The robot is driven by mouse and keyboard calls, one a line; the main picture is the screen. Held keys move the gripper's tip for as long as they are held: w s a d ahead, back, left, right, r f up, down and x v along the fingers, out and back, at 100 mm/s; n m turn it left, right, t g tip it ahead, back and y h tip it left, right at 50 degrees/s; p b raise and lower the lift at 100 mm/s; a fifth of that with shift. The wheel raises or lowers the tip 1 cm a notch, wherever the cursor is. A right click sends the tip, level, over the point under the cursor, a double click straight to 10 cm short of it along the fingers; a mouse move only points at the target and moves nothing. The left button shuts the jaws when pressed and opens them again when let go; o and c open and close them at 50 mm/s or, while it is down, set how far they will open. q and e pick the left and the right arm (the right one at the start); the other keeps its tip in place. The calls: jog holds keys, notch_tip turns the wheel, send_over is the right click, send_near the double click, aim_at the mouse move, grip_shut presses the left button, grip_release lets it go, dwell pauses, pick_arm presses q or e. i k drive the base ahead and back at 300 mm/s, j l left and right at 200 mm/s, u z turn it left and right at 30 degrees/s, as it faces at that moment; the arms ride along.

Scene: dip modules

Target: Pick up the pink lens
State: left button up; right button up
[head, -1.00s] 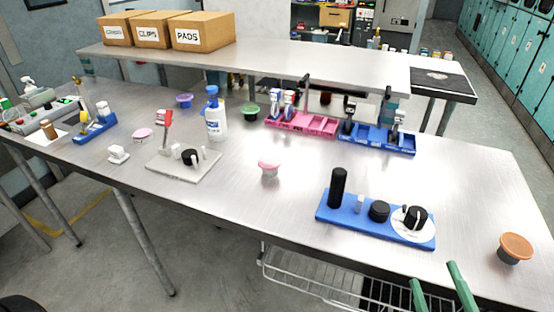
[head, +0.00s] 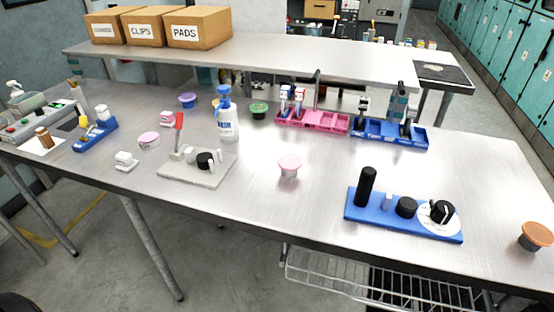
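A small round piece with a pink domed top (head: 289,163) and a paler lower part stands alone near the middle of the metal table. A second pink-topped round piece (head: 149,139), wider and flatter, sits on the left part of the table. I cannot tell for certain from looks which of the two is the pink lens. Nothing covers either one. Neither of my grippers shows in the head view now.
A pale plate with a black knob (head: 197,168) and a white-blue pump bottle (head: 227,125) stand between the pink pieces. A blue base with black parts (head: 372,217) is at right. A pink tray (head: 322,124) and blue tray (head: 418,142) stand behind. The table's centre right is clear.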

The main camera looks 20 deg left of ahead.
aim_at(287, 162)
jog(key=j, duration=0.45)
jog(key=k+j+z, duration=0.15)
jog(key=j, duration=0.35)
jog(key=k+j, duration=0.1)
jog(key=j, duration=0.35)
jog(key=k+j+z, duration=0.15)
jog(key=j, duration=0.3)
jog(key=i, duration=0.05)
